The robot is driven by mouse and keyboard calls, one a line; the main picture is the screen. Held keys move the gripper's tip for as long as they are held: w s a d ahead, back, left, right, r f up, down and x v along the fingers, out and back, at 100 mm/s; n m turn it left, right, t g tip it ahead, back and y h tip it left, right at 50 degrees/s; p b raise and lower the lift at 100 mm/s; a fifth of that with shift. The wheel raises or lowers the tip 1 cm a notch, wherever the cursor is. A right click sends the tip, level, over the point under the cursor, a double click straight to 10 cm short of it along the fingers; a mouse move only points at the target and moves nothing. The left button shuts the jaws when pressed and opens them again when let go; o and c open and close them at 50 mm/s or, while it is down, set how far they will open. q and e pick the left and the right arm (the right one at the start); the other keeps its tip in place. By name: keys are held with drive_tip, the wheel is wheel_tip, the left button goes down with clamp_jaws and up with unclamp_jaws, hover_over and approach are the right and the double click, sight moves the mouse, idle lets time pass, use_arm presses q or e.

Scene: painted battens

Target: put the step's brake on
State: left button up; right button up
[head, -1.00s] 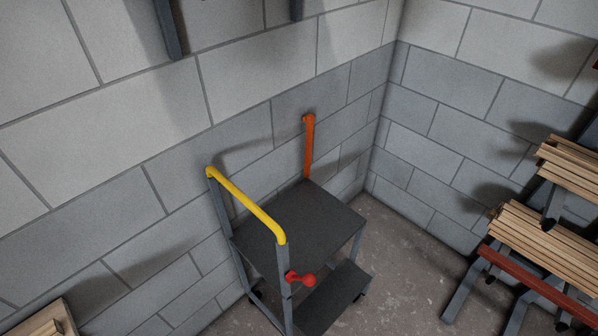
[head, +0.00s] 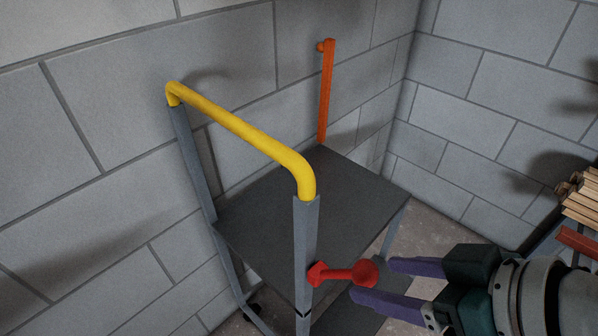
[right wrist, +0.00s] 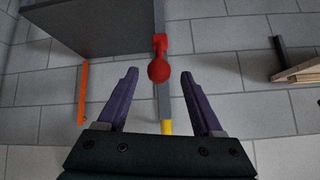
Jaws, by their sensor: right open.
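The step (head: 330,200) is a dark grey platform stand with a lower tread and a yellow handrail (head: 240,128) on grey posts. A red brake lever (head: 345,274) with a round knob sticks out sideways to the right from the near post, below the handrail's end. My right gripper (head: 373,279) is open, with its purple fingers pointing at the knob. In the right wrist view the red knob (right wrist: 158,70) lies between the two fingertips (right wrist: 160,72), with a gap on each side. I cannot tell how deep it sits between them. My left gripper is not in view.
An orange upright bar (head: 327,92) stands at the platform's back edge by the block wall (head: 480,60). Wooden battens (head: 582,205) lie on a rack at the right edge. Bare concrete floor (head: 440,232) shows between the step and the right wall.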

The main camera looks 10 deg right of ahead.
sight(337, 272)
drive_tip(key=shift+x, duration=0.85)
drive_tip(key=b+x, duration=0.2)
drive_tip(key=x, duration=0.6)
drive_tip(key=shift+w+f+b, duration=0.15)
drive_tip(key=shift+f+b, duration=0.05)
drive_tip(key=shift+b, duration=0.15)
clamp_jaws()
